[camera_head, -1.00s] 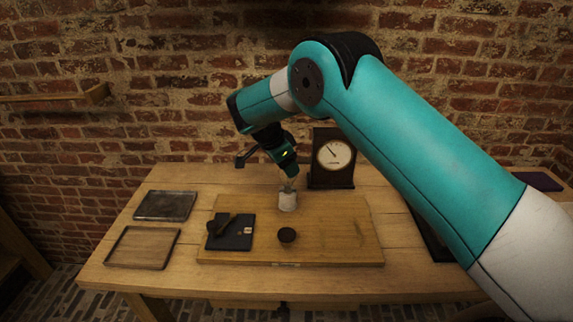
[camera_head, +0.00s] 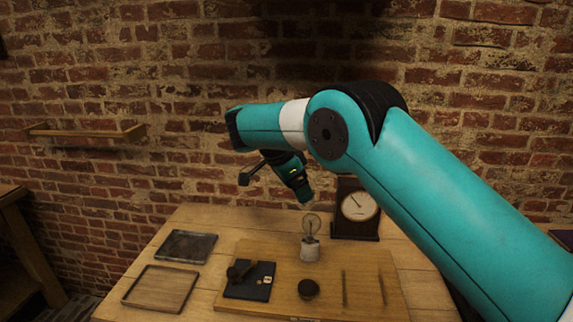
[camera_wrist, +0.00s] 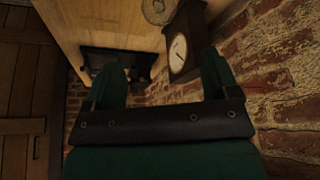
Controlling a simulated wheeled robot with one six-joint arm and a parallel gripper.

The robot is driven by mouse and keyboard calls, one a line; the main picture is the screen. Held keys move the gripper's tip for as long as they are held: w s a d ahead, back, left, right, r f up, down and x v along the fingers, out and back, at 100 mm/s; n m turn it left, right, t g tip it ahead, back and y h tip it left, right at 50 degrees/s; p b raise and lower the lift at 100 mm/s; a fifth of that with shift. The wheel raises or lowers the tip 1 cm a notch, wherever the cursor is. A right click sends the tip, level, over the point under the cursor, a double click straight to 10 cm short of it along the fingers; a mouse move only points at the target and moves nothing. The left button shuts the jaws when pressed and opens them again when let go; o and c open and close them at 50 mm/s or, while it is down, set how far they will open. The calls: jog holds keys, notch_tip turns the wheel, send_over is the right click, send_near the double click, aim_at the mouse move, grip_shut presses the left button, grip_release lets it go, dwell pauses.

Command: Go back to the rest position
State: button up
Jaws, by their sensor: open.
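My gripper (camera_head: 306,200) is raised above the table, up and slightly left of a white jar (camera_head: 310,251) with a clear glass bulb shape (camera_head: 312,226) standing upright on it. The gripper is apart from the jar and holds nothing. In the wrist view, the two green fingers of my gripper (camera_wrist: 162,78) are spread wide with empty space between them. A dark boxed dial gauge (camera_head: 357,207) stands behind and to the right of the jar. It also shows in the wrist view (camera_wrist: 181,52).
A wooden board (camera_head: 325,309) on the table carries a dark round piece (camera_head: 308,289), a dark mat (camera_head: 249,291) with small items, and thin dark rods. A dark tray (camera_head: 187,247) and a wooden tray (camera_head: 160,288) lie at left. A brick wall (camera_head: 200,60) stands behind.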

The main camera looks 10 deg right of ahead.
jog(key=s+d+r+n+t+y+p, duration=0.1)
jog(key=s+r+n+p, duration=0.1)
jog(key=s+r+n, duration=0.45)
jog(key=s+d+r+n+y+p, duration=0.1)
jog(key=r+n+p, duration=0.25)
jog(key=r, duration=0.55)
jog(key=s+a+n+g+y, duration=0.1)
jog(key=s+n+y, duration=0.5)
jog(key=s, duration=2.4)
jog(key=f+n+g+b, duration=0.1)
jog(key=n, duration=0.5)
jog(key=shift+s+a+n+y, duration=0.3)
jog(key=shift+s+a+y, duration=0.1)
